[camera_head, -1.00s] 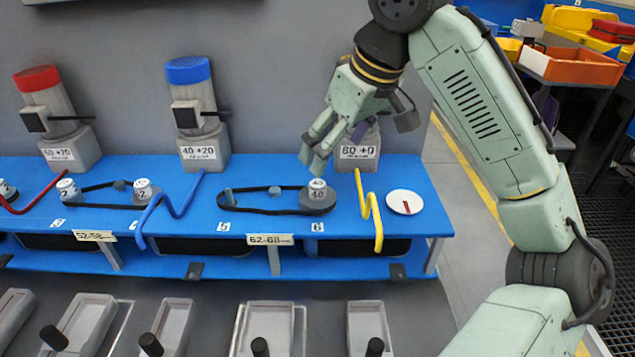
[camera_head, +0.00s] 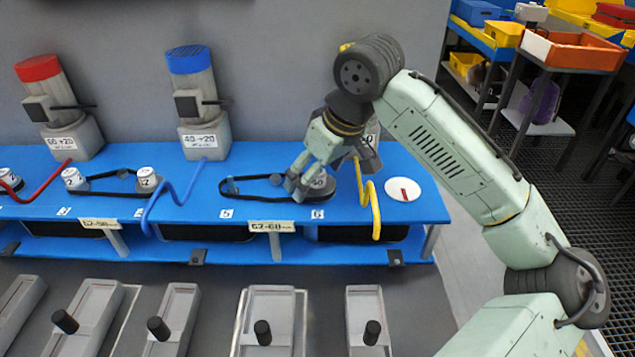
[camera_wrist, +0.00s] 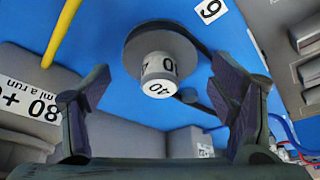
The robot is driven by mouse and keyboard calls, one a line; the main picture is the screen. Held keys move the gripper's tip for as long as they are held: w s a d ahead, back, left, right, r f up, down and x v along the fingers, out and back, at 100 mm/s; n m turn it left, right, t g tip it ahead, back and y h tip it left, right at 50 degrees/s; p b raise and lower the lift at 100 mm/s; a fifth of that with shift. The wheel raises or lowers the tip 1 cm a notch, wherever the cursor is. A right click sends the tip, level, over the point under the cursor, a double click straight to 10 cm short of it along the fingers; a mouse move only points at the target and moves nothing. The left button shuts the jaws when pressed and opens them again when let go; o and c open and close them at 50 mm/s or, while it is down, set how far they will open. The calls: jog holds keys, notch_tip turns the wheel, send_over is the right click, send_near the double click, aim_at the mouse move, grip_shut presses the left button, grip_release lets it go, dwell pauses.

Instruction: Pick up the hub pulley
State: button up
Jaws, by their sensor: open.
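The hub pulley is a dark grey wheel with a light hub marked 40; it sits on the blue bench at the right end of a black belt. In the wrist view the hub pulley (camera_wrist: 160,68) lies between and beyond my two spread fingers (camera_wrist: 160,115), and nothing is between the fingertips. In the head view my gripper (camera_head: 300,187) is at the hub pulley (camera_head: 322,190) and hides part of it. My gripper is open. I cannot tell whether the fingers touch the pulley.
A yellow bent rod (camera_head: 371,200) stands close to the right of the pulley, with a white disc (camera_head: 403,189) beyond it. A grey post marked 80 stands behind, partly hidden by my arm. The black belt (camera_head: 255,190) runs left to a small peg.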

jog(key=shift+c, duration=0.4)
jog(key=c, duration=1.2)
jog(key=shift+c, duration=0.2)
